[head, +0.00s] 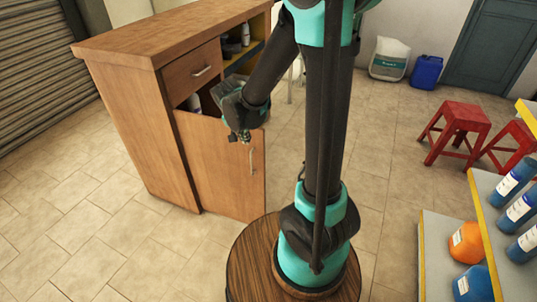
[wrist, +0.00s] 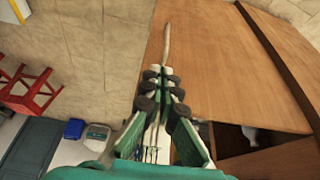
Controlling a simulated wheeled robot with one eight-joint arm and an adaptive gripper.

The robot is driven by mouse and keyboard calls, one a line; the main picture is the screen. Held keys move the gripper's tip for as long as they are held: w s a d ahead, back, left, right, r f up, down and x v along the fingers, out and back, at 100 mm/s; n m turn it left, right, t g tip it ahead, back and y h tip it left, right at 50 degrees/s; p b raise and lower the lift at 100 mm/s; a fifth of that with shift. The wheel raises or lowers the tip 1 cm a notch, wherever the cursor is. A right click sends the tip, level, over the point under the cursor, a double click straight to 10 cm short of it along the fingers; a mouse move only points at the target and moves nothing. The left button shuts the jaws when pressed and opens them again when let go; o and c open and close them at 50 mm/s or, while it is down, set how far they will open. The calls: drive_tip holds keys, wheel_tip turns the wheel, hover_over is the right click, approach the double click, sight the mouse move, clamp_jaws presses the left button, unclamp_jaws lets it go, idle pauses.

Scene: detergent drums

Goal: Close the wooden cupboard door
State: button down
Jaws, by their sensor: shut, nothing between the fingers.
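The wooden cupboard (head: 135,110) stands left of centre in the head view. Its wooden door (head: 215,165) stands open, swung out from the front, with a dark gap into the cupboard behind its top edge. The door has a slim upright handle (head: 251,160) near its free edge. My gripper (head: 240,137) is shut and empty, at the door's upper part near the handle. In the wrist view, my gripper (wrist: 162,80) points along the door face (wrist: 215,50), with the handle (wrist: 166,43) just beyond the fingertips. I cannot tell whether the fingers touch the door.
A shut drawer (head: 192,72) sits above the door opening. A blue canister (head: 426,72) is by the back wall. Tiled floor at front left is clear.

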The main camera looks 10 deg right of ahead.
sight(255, 145)
drive_tip(key=x, duration=0.3)
drive_tip(key=w+d+x, duration=0.1)
drive_tip(key=x, duration=0.3)
drive_tip(key=w+r+x, duration=0.1)
drive_tip(key=x, duration=0.3)
drive_tip(key=shift+d+f, duration=0.1)
drive_tip(key=shift+d, duration=0.2)
drive_tip(key=shift+w+d, duration=0.3)
drive_tip(key=shift+w, duration=0.15)
